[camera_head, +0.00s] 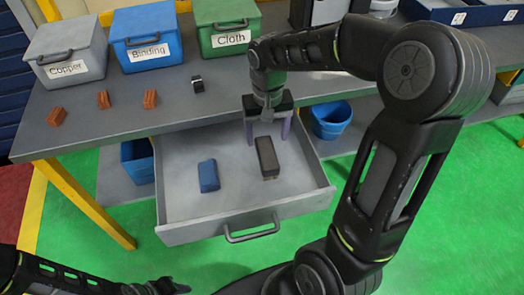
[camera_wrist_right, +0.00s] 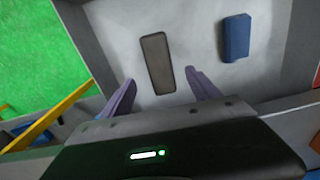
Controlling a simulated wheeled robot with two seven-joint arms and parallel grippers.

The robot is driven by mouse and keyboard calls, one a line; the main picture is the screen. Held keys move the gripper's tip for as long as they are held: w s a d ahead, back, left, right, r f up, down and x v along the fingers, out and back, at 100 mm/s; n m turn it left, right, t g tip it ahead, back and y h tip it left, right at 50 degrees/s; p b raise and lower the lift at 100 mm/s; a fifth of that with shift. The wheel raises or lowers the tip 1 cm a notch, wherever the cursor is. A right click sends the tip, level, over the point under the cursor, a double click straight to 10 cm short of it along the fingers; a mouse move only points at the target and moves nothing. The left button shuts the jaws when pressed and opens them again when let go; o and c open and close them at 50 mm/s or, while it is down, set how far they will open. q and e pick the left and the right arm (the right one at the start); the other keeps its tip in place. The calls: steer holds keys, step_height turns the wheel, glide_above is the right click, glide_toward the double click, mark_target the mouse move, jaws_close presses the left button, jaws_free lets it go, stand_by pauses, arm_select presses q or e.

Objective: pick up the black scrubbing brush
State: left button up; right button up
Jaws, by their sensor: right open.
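The black scrubbing brush (camera_head: 268,157) lies in the open grey drawer (camera_head: 190,232), right of a blue block (camera_head: 208,176). It has a dark top and a brownish lower part. My right gripper (camera_head: 267,136) is open and empty above the back of the drawer, just behind the brush. In the right wrist view, the brush (camera_wrist_right: 157,63) lies ahead of the two purple fingers (camera_wrist_right: 158,92), roughly between their lines and apart from them. My left arm shows at the lower left; its gripper (camera_head: 165,287) is at the bottom edge, its jaws unclear.
Grey Copper, blue Binding and green Cloth boxes (camera_head: 228,30) stand on the table (camera_head: 180,85) above the drawer. Several small brown blocks (camera_head: 103,100) and a small dark item (camera_head: 197,84) lie in front of them. A blue bucket (camera_head: 331,120) stands right of the drawer. The drawer's front is clear.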

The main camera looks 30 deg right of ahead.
mark_target(267, 151)
steer(key=shift+f, duration=1.3)
steer(key=shift+f, duration=0.1)
step_height(267, 151, down, 5)
steer(key=shift+f, duration=0.1)
steer(key=shift+c, duration=0.3)
jaws_close()
stand_by(0.4)
